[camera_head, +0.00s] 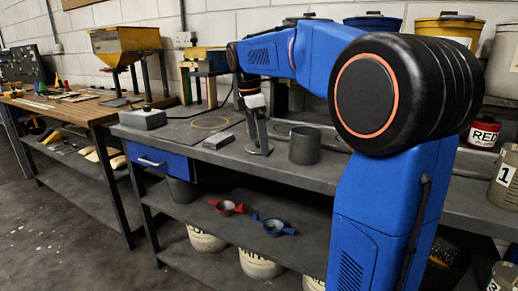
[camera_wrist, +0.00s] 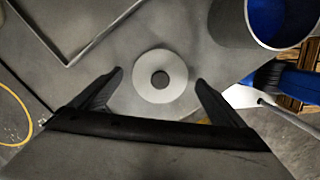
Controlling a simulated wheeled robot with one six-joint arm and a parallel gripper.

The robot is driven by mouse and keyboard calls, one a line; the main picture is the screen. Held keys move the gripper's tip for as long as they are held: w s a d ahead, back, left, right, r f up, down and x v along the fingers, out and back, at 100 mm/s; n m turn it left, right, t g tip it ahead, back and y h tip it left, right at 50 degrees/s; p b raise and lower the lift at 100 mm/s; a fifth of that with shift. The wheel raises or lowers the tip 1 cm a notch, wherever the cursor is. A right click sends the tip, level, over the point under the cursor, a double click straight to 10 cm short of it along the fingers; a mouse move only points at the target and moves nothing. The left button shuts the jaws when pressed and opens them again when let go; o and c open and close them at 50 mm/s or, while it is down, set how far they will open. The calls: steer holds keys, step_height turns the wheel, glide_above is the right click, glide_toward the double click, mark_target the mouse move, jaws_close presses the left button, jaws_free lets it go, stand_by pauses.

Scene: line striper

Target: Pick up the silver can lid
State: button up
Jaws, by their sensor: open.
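The silver can lid (camera_wrist: 142,88) is a pale flat disc with a dark round middle, lying on the grey bench top. In the wrist view it sits between and a little beyond my open fingertips (camera_wrist: 160,77), with a gap on both sides. In the head view the lid (camera_head: 259,151) shows as a thin disc under my gripper (camera_head: 262,143), which points down close above the bench. My gripper is empty. The head view does not show clearly how high the fingertips are above the lid.
A grey open can (camera_head: 304,146) stands just right of the lid; its blue inside shows in the wrist view (camera_wrist: 282,18). A small grey block (camera_head: 218,141) and a yellow ring (camera_head: 210,123) lie left. Red and blue clamp-like parts (camera_head: 226,207) lie on the lower shelf.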

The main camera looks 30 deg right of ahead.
steer(key=shift+f, duration=0.3)
steer(key=shift+c, duration=0.5)
steer(key=c, duration=1)
